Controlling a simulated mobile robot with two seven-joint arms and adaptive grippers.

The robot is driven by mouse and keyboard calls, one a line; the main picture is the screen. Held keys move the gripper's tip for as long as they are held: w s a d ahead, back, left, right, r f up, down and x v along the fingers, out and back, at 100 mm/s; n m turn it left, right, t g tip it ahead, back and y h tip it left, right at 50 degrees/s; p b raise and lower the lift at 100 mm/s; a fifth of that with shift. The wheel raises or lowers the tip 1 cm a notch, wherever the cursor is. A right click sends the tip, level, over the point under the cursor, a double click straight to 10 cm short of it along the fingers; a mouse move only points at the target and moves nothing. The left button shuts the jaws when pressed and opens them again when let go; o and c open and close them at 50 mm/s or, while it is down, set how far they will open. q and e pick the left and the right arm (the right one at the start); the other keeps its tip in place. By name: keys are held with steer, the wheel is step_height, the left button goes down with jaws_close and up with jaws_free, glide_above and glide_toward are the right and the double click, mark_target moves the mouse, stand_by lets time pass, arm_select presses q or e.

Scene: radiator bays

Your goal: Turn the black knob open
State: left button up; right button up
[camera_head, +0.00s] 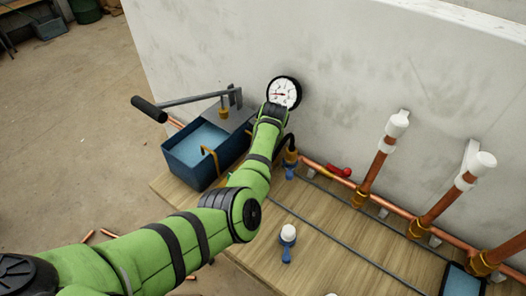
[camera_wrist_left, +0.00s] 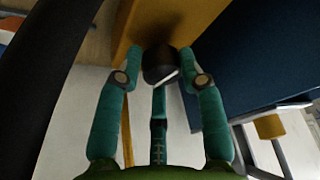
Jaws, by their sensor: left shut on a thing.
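The black knob (camera_wrist_left: 160,62) shows in the left wrist view, in front of a yellow-brass body (camera_wrist_left: 180,22). My left gripper (camera_wrist_left: 162,80) has its teal fingers around the knob, one on each side and one in the middle, and is shut on it. The knob's turn angle cannot be read. In the head view my green left arm reaches in from the lower left to the wall below the round gauge (camera_head: 284,93); it hides the gripper and the knob. My right gripper is not in view.
A blue water tank (camera_head: 187,165) with a black-handled pump lever (camera_head: 150,108) stands left of my arm. To the right, copper pipes (camera_head: 371,175) with white caps rise near the wall. A red lever (camera_head: 339,171) and a blue-handled fitting (camera_head: 288,240) are on the wooden board (camera_head: 330,262).

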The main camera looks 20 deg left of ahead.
arm_select(q)
steer(key=shift+w+a+r+n+y+b, duration=0.15)
steer(key=shift+n+y+b, duration=0.1)
steer(key=shift+n+b, duration=0.35)
steer(key=shift+w+a+r+n+y+b, duration=0.15)
steer(key=shift+n+y+b, duration=0.1)
steer(key=shift+n+b, duration=0.3)
steer(key=shift+d+n, duration=0.1)
steer(key=shift+n, duration=0.25)
steer(key=shift+r, duration=0.1)
steer(key=o, duration=1.1)
steer(key=shift+g, duration=0.3)
steer(key=shift+s+f, duration=0.1)
steer(key=shift+f, duration=0.1)
